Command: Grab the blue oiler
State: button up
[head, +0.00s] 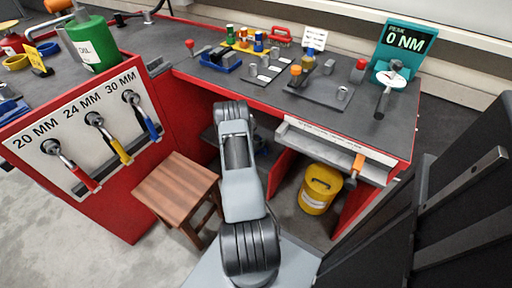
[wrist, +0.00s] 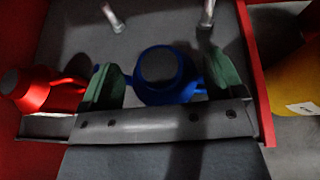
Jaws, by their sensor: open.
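The blue oiler (wrist: 183,88) is in the middle of the wrist view, a round blue body with a dark round top and small parts sticking out at its sides. My gripper (wrist: 164,62) is open, and its two green fingers appear on either side of the oiler. I cannot tell whether they touch it or how deep they reach. In the head view my arm reaches under the workbench, and the gripper is hidden there.
A red oiler-like can (wrist: 38,92) lies left of my fingers. A yellow canister (head: 319,188) stands to the right under the bench. The red bench panels (wrist: 254,70) bound the space. A wooden stool (head: 176,188) stands left of my arm.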

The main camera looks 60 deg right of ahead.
jog(key=shift+d+f, duration=0.3)
jog(key=shift+d, duration=0.35)
